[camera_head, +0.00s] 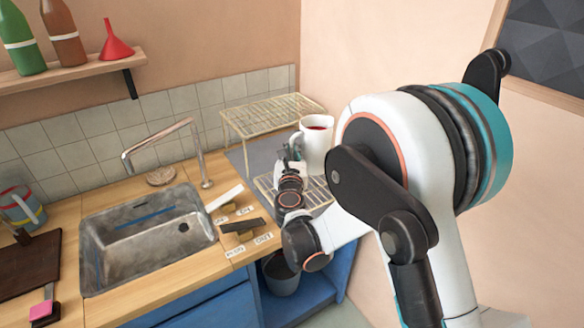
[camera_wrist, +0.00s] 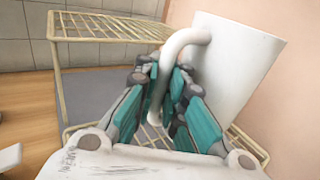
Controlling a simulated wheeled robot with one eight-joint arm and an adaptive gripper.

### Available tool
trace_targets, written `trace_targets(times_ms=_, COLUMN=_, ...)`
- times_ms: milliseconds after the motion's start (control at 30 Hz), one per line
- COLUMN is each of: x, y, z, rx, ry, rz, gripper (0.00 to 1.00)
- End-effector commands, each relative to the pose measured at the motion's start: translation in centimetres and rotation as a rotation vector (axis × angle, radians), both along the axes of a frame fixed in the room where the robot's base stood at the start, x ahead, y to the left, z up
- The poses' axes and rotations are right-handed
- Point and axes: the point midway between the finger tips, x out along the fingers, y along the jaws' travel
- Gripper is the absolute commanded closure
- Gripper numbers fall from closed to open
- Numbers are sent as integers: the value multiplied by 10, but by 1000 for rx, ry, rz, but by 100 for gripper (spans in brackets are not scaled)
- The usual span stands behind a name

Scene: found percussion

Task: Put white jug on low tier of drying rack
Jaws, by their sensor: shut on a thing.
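The white jug (camera_head: 316,146) is upright at the right end of the drying rack, with something red showing at its open top. In the wrist view the jug (camera_wrist: 236,65) leans to the right in the picture, its handle toward me. My gripper (camera_wrist: 165,92) is shut on the jug's handle; in the head view the gripper (camera_head: 292,165) is partly hidden by my arm. The drying rack (camera_head: 262,111) has a cream wire high tier and a wire low tier (camera_head: 264,190). The low tier also shows below the jug (camera_wrist: 240,143). Whether the jug touches it I cannot tell.
A metal sink (camera_head: 150,240) and a tap (camera_head: 165,140) are left of the rack. Dark and white blocks (camera_head: 243,226) lie on labelled counter spots. A bucket (camera_head: 281,275) stands below. The rack's high tier (camera_wrist: 110,27) is empty, left of the jug.

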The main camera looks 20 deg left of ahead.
Motion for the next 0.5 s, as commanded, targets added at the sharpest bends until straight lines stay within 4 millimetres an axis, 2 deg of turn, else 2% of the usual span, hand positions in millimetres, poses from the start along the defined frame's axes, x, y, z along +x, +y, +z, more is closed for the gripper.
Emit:
trace_targets(times_ms=167, x=0, y=0, z=-10, rx=0, ry=0, rz=0, gripper=100)
trace_targets(times_ms=400, x=0, y=0, z=-43, rx=0, ry=0, rz=0, gripper=100)
trace_targets(times_ms=500, x=0, y=0, z=-49, rx=0, ry=0, rz=0, gripper=100)
